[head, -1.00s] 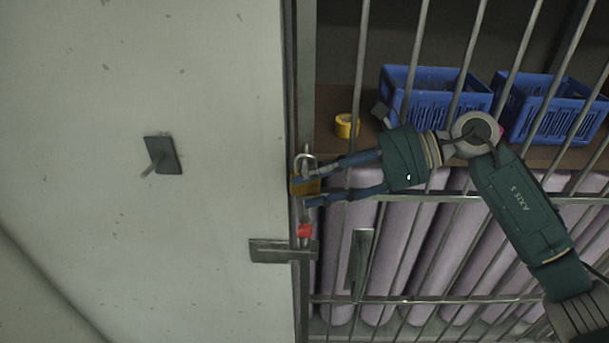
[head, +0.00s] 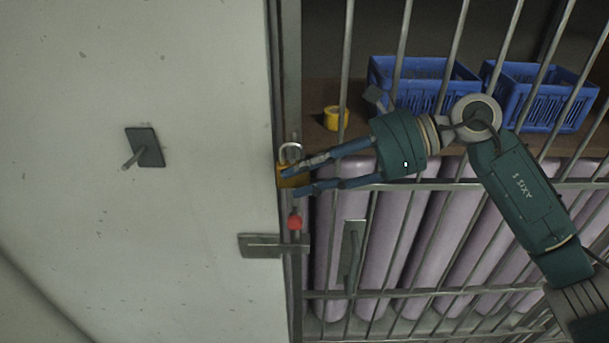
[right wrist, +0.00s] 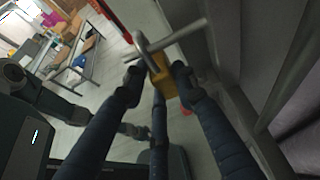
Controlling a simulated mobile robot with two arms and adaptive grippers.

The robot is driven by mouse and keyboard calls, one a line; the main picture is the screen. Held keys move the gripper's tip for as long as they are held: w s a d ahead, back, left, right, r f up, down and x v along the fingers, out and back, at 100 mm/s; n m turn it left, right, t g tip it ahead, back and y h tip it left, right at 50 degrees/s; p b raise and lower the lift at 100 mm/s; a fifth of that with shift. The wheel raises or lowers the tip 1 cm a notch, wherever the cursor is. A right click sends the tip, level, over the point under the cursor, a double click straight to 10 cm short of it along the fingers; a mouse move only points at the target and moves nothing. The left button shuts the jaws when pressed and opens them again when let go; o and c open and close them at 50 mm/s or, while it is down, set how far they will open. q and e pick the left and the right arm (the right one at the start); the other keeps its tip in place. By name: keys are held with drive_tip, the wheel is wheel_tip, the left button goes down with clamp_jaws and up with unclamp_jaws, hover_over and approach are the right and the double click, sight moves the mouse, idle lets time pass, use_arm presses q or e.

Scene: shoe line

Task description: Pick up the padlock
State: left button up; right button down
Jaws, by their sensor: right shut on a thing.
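The padlock (head: 284,181) has a brass-yellow body and a grey steel shackle at its top. It is at the edge of the pale panel, beside the barred gate. My right gripper (head: 292,186) reaches in from the right, with its blue fingers shut on the padlock body and partly covering it. In the right wrist view, the yellow padlock body (right wrist: 161,82) is between the dark fingertips. Its shackle appears to loop around a grey rod (right wrist: 178,36); I cannot tell whether the shackle is open. My left gripper is not in view.
A red piece (head: 295,222) and a metal latch plate (head: 260,245) are below the padlock. The gate bars (head: 345,100) stand close to my right arm. Behind them are a yellow tape roll (head: 335,118), blue crates (head: 425,85) and lilac rolls (head: 385,250). A handle (head: 145,147) is on the panel.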

drive_tip(key=s+b, duration=0.3)
drive_tip(key=s, duration=0.3)
wheel_tip(320, 180, up, 14)
drive_tip(key=b, duration=0.2)
drive_tip(key=shift+f, duration=0.15)
idle(0.5)
